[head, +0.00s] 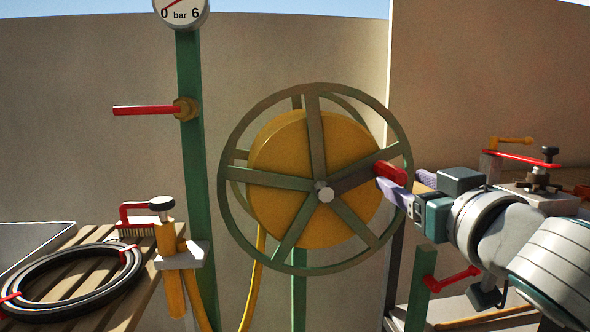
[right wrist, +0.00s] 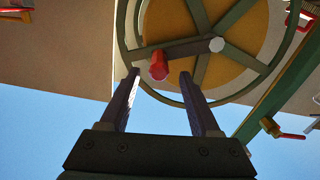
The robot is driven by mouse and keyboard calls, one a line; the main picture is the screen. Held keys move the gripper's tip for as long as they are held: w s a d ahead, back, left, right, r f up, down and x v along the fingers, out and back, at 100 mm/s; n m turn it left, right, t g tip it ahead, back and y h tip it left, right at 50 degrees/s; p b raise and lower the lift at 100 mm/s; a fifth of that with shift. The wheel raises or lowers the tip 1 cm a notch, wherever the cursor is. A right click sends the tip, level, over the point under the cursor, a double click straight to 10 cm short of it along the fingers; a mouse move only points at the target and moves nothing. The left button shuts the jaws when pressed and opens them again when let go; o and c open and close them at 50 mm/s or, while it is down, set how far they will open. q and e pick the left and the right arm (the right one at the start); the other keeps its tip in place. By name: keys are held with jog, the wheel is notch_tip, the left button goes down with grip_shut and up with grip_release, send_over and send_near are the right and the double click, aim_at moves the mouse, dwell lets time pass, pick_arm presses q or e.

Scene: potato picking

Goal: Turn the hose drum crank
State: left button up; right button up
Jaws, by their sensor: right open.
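The hose drum (head: 277,185) is a yellow disc between green spoked wheels, on a green post. A dark crank arm (head: 352,180) runs from the hub (head: 324,194) up and right to a red crank handle (head: 391,173). My right gripper (head: 390,187) is at the red handle, coming in from the right. In the right wrist view its two fingers (right wrist: 158,78) stand apart, and the red handle (right wrist: 159,65) shows between their tips, nearer the left finger. I cannot tell whether a finger touches it. My left gripper is not in view.
A green post with a gauge (head: 181,10) and a red lever (head: 147,110) stands left of the drum. A coiled black hose (head: 70,282) lies on a slatted bench at left. A red-handled valve (head: 455,278) is below my right arm. Yellow hose (head: 254,285) hangs from the drum.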

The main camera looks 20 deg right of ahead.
aim_at(389, 173)
jog(key=x, duration=0.6)
jog(key=shift+d, duration=0.1)
grip_shut()
dwell(0.4)
jog(key=shift+b, duration=0.3)
dwell(0.6)
